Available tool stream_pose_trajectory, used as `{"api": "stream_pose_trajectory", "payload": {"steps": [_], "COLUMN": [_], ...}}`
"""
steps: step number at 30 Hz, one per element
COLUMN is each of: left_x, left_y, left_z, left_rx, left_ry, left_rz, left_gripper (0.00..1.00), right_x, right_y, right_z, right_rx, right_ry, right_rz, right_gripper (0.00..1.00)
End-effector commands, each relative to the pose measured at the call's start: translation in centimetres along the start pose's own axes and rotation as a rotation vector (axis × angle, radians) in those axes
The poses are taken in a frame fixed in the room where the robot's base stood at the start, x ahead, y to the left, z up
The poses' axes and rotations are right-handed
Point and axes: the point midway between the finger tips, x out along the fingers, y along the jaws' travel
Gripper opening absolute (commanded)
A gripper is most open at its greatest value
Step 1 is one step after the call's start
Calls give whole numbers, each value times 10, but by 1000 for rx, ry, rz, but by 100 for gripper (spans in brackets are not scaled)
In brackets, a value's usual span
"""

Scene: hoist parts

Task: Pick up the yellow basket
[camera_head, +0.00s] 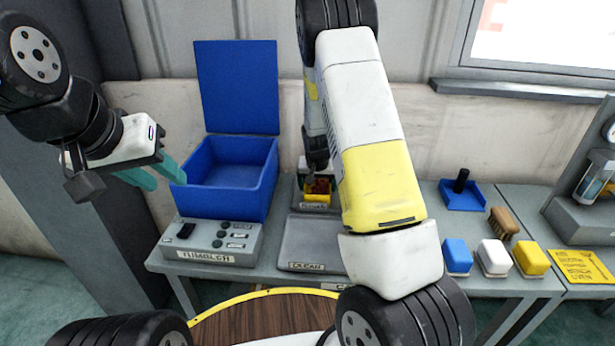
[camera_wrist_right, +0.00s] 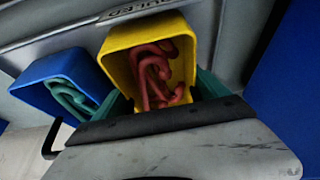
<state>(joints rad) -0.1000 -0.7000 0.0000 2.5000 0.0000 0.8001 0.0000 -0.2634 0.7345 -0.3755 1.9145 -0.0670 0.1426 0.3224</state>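The yellow basket (camera_wrist_right: 118,55) holds dark red hook-like parts (camera_wrist_right: 155,75). In the head view the yellow basket (camera_head: 317,198) stands at the back of a grey tray, partly hidden by my right arm. My right gripper (camera_wrist_right: 165,95) is at the basket, with one teal finger along each side wall. The fingers are spread about as wide as the basket; I cannot tell whether they press on it. The basket looks to be still in the tray. My left gripper (camera_head: 160,180) is open and empty, in front of the large blue bin's left side.
A blue basket (camera_wrist_right: 35,75) with green hook parts sits close to the yellow one. The large blue bin (camera_head: 230,180) with a raised lid stands to the left, behind a grey control box (camera_head: 210,243). Blue, white and yellow blocks (camera_head: 492,257) and a brush (camera_head: 503,222) lie right.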

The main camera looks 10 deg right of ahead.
Motion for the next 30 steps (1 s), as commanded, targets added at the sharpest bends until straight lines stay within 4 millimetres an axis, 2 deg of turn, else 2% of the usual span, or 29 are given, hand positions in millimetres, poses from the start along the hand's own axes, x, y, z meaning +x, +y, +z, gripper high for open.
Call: {"api": "stream_pose_trajectory", "payload": {"steps": [1, 9, 20, 30], "left_x": [0, 0, 0, 0], "left_y": [0, 0, 0, 0], "left_z": [0, 0, 0, 0], "left_rx": [0, 0, 0, 0], "left_ry": [0, 0, 0, 0], "left_rz": [0, 0, 0, 0], "left_gripper": [36, 36, 36, 36], "right_x": [0, 0, -4, -36], "right_y": [0, 0, -1, -1], "right_z": [0, 0, -3, -16], "right_rx": [0, 0, 0, 0], "right_ry": [0, -1, 3, 5], "right_rz": [0, 0, -1, -2], "right_gripper": [65, 12, 11, 11]}}
